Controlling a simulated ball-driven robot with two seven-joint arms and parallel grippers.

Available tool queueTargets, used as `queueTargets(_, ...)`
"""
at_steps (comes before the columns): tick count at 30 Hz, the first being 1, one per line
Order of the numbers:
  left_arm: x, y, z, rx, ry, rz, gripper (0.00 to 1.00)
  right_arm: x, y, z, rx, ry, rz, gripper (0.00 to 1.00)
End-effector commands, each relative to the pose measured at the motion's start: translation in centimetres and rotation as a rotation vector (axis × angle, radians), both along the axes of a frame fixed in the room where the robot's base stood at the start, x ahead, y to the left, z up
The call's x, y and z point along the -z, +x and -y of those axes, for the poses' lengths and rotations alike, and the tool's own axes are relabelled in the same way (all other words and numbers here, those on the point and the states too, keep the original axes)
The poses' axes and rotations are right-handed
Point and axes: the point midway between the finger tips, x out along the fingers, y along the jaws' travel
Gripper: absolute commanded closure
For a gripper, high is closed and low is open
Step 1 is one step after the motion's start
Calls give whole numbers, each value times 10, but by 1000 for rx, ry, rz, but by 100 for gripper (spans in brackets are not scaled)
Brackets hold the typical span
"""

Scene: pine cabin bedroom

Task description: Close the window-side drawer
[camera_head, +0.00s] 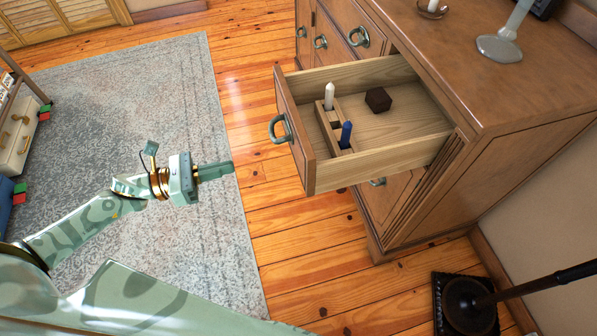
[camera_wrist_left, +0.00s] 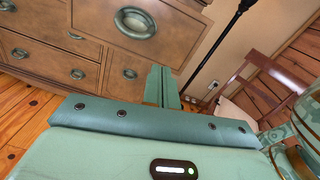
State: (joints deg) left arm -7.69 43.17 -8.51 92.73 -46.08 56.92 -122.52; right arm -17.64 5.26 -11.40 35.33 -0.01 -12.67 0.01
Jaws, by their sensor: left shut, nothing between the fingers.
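The open drawer (camera_head: 338,182) juts out of the brown wooden dresser (camera_head: 490,95) in the head view. Its front carries a ring handle (camera_head: 280,129). Inside are a wooden holder (camera_head: 327,122) with a white stick (camera_head: 329,96) and a blue stick (camera_head: 346,134), and a dark brown cube (camera_head: 378,99). My left gripper (camera_head: 232,168) is shut and empty, to the left of the drawer front and apart from it, over the floor by the rug's edge. In the left wrist view its fingers (camera_wrist_left: 168,88) point toward the dresser, near a drawer front with a handle (camera_wrist_left: 135,22). My right gripper is out of view.
A dark stand with a square base (camera_head: 438,296) stands on the floor right of the dresser. A glass-like stand (camera_head: 499,48) and a dish (camera_head: 432,10) sit on top. A grey rug (camera_head: 150,90) covers the left floor. A chair (camera_wrist_left: 262,72) shows in the wrist view.

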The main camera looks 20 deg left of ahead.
Motion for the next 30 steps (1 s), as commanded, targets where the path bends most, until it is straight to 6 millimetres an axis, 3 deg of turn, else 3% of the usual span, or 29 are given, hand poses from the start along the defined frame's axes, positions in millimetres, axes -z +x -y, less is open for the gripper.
queueTargets(4,-3,-5,2,41,69,145,100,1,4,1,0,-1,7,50)
queueTargets(11,-6,3,23,42,97,186,100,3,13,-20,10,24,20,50)
queueTargets(24,-4,55,95,39,94,180,100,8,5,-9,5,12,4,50)
queueTargets(30,-4,67,117,40,96,179,100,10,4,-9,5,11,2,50)
